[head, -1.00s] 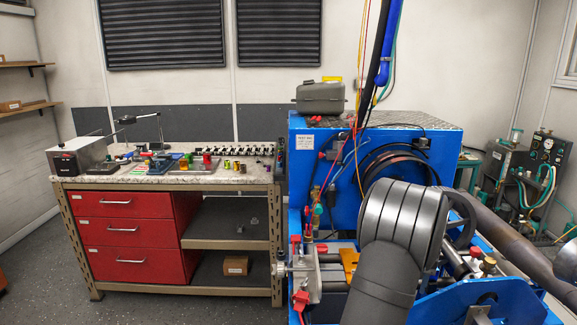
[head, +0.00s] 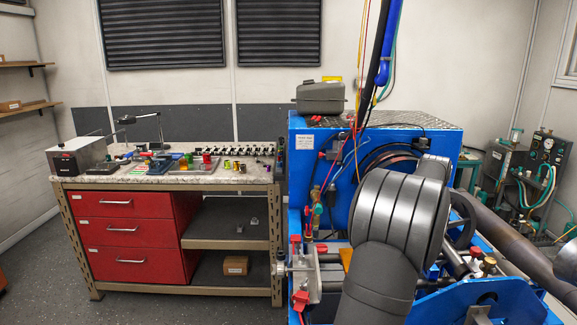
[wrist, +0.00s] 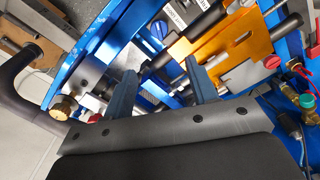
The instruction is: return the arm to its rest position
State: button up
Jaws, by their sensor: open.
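My arm shows in the head view as a large dark grey ribbed joint (head: 400,215) with a thick link below it, in front of the blue dyno rig (head: 450,135). It hides part of the rig. My gripper does not show in the head view. In the wrist view my gripper (wrist: 163,85) has its two blue-grey fingers spread apart, with nothing held between them. The fingers point toward the rig, with an orange block (wrist: 235,45) beyond and right of them. I cannot tell the exact gap between the fingertips and the rig parts.
A workbench (head: 120,180) with red drawers and small parts on top stands at left. A grey case (head: 320,97) sits on the rig. Cables (head: 384,60) hang above it. A large pipe (head: 510,240) runs at right. Floor is clear at front left.

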notch_tip(320, 180, down, 14)
jog(key=shift+s+r, duration=0.1)
jog(key=shift+m, duration=0.3)
jog(key=m, duration=0.7)
jog(key=shift+s+d, duration=0.1)
jog(key=m, duration=0.4)
jog(key=shift+s, duration=0.1)
jog(key=shift+s+m, duration=0.1)
jog(key=shift+m, duration=2.2)
